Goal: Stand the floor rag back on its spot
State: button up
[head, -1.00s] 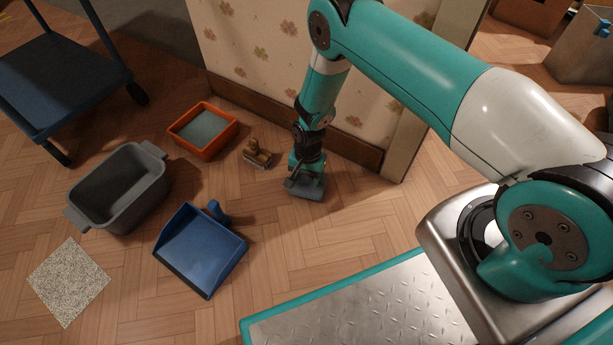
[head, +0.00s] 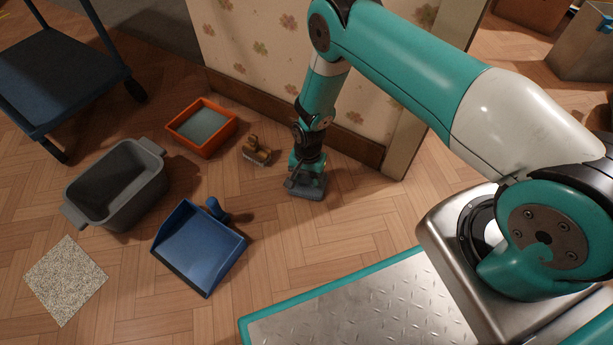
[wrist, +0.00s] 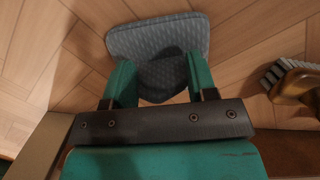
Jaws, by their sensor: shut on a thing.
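The floor rag (head: 307,193) is a grey-blue patterned cloth at the foot of my arm, by the wall corner. In the wrist view the rag (wrist: 158,32) shows a wide rounded part, with a darker part between the green fingers. My gripper (head: 306,180) points down and is shut on the rag; the gripper also shows in the wrist view (wrist: 160,80). The rag is at or very close to the floor; I cannot tell whether it touches. Its side beneath the gripper is hidden.
A brush (head: 256,152) lies left of my gripper. Beyond it are an orange tray (head: 181,145), a grey tub (head: 137,207), a blue dustpan (head: 202,250) and a speckled square (head: 65,280). A blue cart (head: 60,85) stands far left. The wall (head: 270,60) rises behind. Floor right of the dustpan is clear.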

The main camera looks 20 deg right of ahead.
jog(key=shift+f, duration=0.1)
jog(key=o, duration=1.4)
jog(key=shift+w+d+r+p, duration=0.1)
jog(key=shift+w+r+p, duration=0.05)
jog(key=shift+r+p, duration=1.05)
jog(key=shift+w+d+r+p, duration=0.1)
jog(key=shift+r+p, duration=0.8)
jog(key=shift+r, duration=0.55)
jog(key=shift+w+d+r+p, duration=0.1)
jog(key=shift+w+r+p, duration=0.05)
jog(key=shift+r+p, duration=1.05)
jog(key=shift+r, duration=0.1)
